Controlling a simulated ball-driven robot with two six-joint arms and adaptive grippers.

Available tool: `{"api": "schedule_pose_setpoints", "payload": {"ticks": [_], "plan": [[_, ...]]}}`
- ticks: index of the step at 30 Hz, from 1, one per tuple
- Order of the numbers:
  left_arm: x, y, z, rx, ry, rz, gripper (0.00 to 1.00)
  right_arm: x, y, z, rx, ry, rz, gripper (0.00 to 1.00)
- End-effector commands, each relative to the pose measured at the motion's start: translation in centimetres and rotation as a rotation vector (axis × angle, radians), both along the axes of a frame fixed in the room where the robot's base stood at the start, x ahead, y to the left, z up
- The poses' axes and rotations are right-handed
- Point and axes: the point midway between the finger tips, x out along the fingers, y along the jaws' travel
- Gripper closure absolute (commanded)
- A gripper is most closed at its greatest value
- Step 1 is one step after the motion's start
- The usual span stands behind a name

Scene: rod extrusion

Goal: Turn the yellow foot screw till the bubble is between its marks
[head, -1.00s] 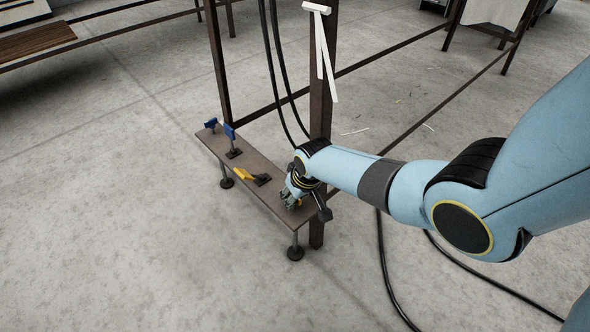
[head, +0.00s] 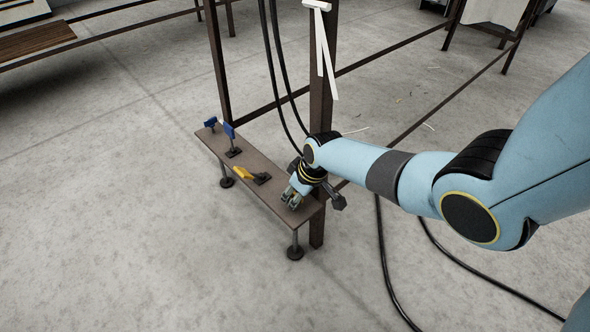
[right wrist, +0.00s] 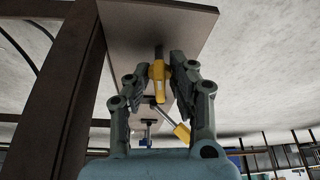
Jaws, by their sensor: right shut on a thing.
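The yellow foot screw (right wrist: 157,70) is a short yellow handle on a dark stem on the plank. My right gripper (right wrist: 158,78) has a finger on each side of it and is shut on it. In the head view, my right gripper (head: 292,197) is over the near right end of the brown plank (head: 268,199) and hides that screw. A second yellow handle (head: 243,174) lies tilted on the plank to its left; it also shows in the right wrist view (right wrist: 182,132). I cannot make out the bubble or its marks. My left gripper is not in view.
Blue handles (head: 229,130) stand at the plank's far left end. The plank has round feet (head: 295,253) under it. A dark upright post (head: 322,90) stands close behind my right gripper, and black cables (head: 275,80) hang beside it.

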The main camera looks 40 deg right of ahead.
Motion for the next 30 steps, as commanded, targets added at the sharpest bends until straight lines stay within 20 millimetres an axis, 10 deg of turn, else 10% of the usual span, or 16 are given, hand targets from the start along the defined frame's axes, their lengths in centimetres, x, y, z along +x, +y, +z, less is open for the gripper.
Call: {"api": "schedule_pose_setpoints", "payload": {"ticks": [24, 25, 30], "plan": [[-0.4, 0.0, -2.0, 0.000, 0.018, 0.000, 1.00, -0.1, 0.0, -0.2, 0.002, 0.002, 0.320, 1.00], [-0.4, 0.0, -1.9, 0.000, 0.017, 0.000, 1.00, -0.1, 0.1, -0.1, 0.003, 0.002, 0.321, 0.76], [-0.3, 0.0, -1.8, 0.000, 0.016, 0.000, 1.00, 0.0, 0.1, 0.0, 0.002, 0.000, 0.319, 0.54]]}}
